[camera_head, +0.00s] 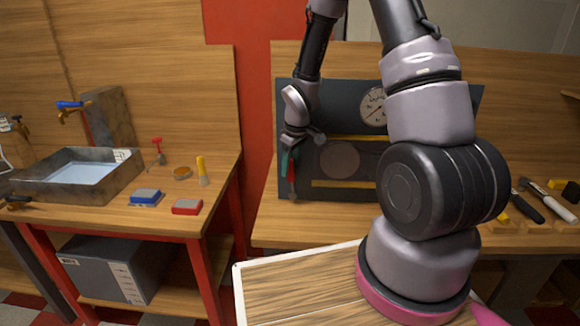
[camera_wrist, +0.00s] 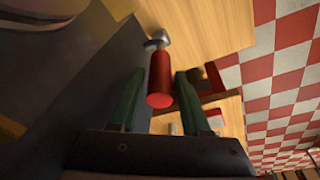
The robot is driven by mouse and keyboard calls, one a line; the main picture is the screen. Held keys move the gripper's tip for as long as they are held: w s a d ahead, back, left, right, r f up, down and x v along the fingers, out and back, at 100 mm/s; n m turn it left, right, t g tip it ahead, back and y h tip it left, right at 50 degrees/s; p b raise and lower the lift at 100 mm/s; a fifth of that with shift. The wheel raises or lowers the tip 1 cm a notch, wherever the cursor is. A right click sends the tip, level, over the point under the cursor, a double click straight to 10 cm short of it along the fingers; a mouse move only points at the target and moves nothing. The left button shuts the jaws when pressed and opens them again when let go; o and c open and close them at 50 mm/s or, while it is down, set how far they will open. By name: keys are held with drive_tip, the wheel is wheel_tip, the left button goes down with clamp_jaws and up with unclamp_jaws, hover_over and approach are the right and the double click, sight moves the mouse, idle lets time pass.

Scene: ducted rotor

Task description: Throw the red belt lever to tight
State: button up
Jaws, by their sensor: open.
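The red belt lever (camera_wrist: 160,80) shows in the wrist view as a red cylindrical grip on a short metal stem, at the edge of the dark machine panel (camera_head: 345,93). In the head view a thin strip of the lever (camera_head: 292,184) shows at the panel's left side, mostly hidden by my gripper (camera_head: 288,166). My gripper is open, its two green fingers (camera_wrist: 159,88) on either side of the red grip. A gap shows between the grip and each finger in the wrist view. The lever's tight mark cannot be made out.
A round gauge (camera_head: 372,107) sits on the panel, with my arm close in front. Several tools, among them a black-handled one (camera_head: 527,207), lie at the right. A left bench holds a metal basin (camera_head: 77,178) and small items. A red post (camera_head: 240,85) stands between benches.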

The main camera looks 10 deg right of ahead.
drive_tip(key=shift+r, duration=0.1)
drive_tip(key=v, duration=1)
drive_tip(key=shift+r, duration=0.25)
drive_tip(key=shift+s, duration=0.1)
